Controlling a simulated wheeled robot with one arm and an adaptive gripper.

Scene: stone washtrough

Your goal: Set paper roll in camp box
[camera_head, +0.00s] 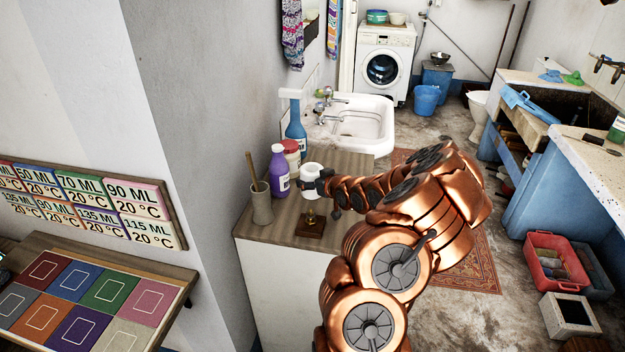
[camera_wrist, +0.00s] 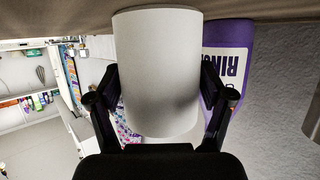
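The white paper roll (camera_head: 311,172) is upright at the washbasin counter, in front of a purple bottle. In the wrist view, which looks upside down, the paper roll (camera_wrist: 158,70) fills the middle. My gripper (camera_head: 320,183) reaches it from the right. In the wrist view its two dark fingers (camera_wrist: 160,92) lie against both sides of the roll. The roll's lower end is at or just above the counter; I cannot tell which. A red open crate (camera_head: 541,269) with items inside and a pale box with a dark top (camera_head: 569,316) are on the floor at right. Which is the camp box is unclear.
On the wooden counter (camera_head: 347,165) stand the purple bottle (camera_head: 279,172), a blue spray bottle (camera_head: 296,130), a cup with a stick (camera_head: 262,205) and a small wooden block (camera_head: 311,226). The washbasin (camera_head: 372,115) is behind. A blue trough unit (camera_head: 567,190) stands at right.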

